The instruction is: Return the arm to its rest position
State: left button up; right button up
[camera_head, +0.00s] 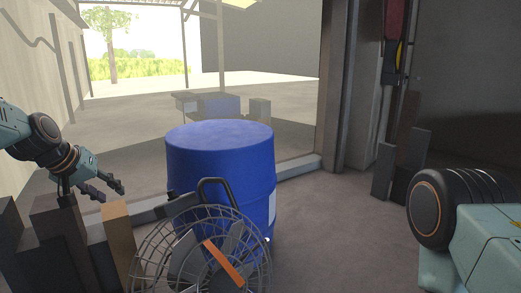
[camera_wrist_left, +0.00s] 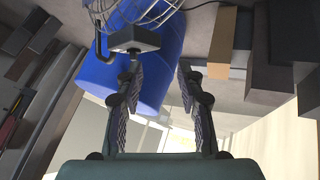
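My left arm comes in from the left edge in the head view. Its gripper (camera_head: 113,194) hangs above the blocks at the left, beside the blue drum and apart from it. In the left wrist view the two fingers of this gripper (camera_wrist_left: 158,68) are spread apart with nothing between them, so it is open and empty. The blue drum (camera_head: 220,160) shows behind the fingers in that view (camera_wrist_left: 168,50). Part of my right arm (camera_head: 432,208) shows at the lower right of the head view; its gripper is out of view.
A round wire cage (camera_head: 165,262) with an orange bar and a black handle stands in front of the drum. Brown and dark blocks (camera_head: 117,235) stand at the lower left. More dark blocks (camera_head: 383,172) stand by the right wall. Floor (camera_head: 330,220) right of the drum is clear.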

pick_arm(q)
jog(key=s+d+f+y+p, duration=0.1)
jog(key=s+d+f+p, duration=0.1)
jog(key=s+d+f, duration=0.45)
jog(key=s+d+f+p, duration=0.3)
jog(key=s+f, duration=0.4)
jog(key=f, duration=0.4)
jog(key=s+d+f+m+g+p, duration=0.1)
jog(key=s+f+g+p, duration=0.1)
jog(key=s, duration=0.8)
jog(key=s+d+f+m+g+p, duration=0.1)
jog(key=s+d+g+p, duration=0.1)
jog(key=s, duration=0.9)
jog(key=s+d+f+m+g+p, duration=0.1)
jog(key=s+f+g+p, duration=0.1)
jog(key=s, duration=0.8)
jog(key=shift+s+d+f+g+y, duration=0.2)
jog(key=shift+d+f+g+y, duration=0.1)
jog(key=shift+d+g+y, duration=0.15)
jog(key=shift+a, duration=0.1)
